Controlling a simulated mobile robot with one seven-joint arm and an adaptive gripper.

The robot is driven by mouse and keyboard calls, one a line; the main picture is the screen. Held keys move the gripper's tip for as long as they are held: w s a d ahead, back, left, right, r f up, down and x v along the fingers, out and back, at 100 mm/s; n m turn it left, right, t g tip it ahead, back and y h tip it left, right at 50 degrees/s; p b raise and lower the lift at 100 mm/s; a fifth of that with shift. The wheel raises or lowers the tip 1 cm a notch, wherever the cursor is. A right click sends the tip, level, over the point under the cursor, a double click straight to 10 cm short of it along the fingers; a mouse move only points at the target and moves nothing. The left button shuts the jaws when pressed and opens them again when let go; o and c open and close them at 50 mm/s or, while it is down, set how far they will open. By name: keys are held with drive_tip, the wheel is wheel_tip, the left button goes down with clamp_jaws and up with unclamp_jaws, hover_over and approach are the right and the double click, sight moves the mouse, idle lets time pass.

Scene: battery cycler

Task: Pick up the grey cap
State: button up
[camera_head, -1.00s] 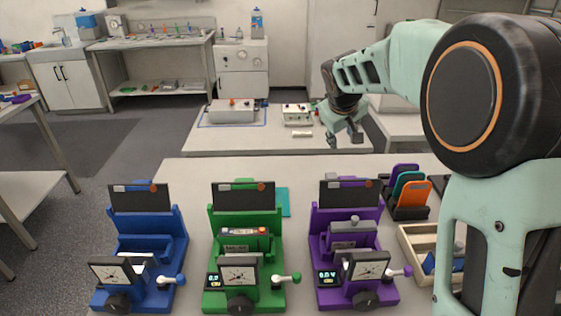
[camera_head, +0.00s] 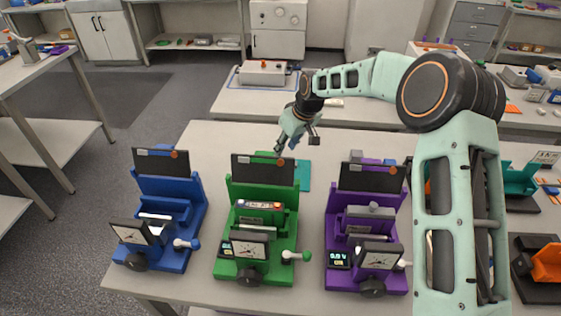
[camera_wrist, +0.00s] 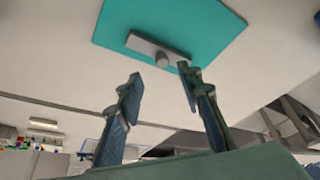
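The grey cap (camera_wrist: 158,50), a flat bar with a round knob, lies on a teal mat (camera_wrist: 205,25) in the wrist view. In the head view the mat (camera_head: 304,176) shows partly behind the green cycler; I cannot make out the cap there. My gripper (camera_wrist: 160,78) is open and empty, its fingertips apart and short of the cap. In the head view my gripper (camera_head: 297,143) hangs above the table behind the green cycler (camera_head: 283,236). A similar grey piece with a knob (camera_head: 370,210) sits in the purple cycler (camera_head: 345,262).
A blue cycler (camera_head: 178,258) stands left of the green one. The cyclers' tall back panels stand between the front edge and the mat. The tabletop (camera_head: 208,142) at the back left is clear. An orange part in a black holder (camera_head: 540,285) is at the right.

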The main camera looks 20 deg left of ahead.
drive_tip(key=shift+s+p+x, duration=0.15)
drive_tip(key=shift+p+x, duration=0.2)
drive_tip(key=shift+x, duration=0.95)
drive_tip(key=shift+s+p+x, duration=0.2)
drive_tip(key=shift+p+x, duration=0.15)
drive_tip(key=shift+x, duration=0.95)
drive_tip(key=shift+d, duration=0.1)
drive_tip(key=shift+c, duration=0.7)
clamp_jaws()
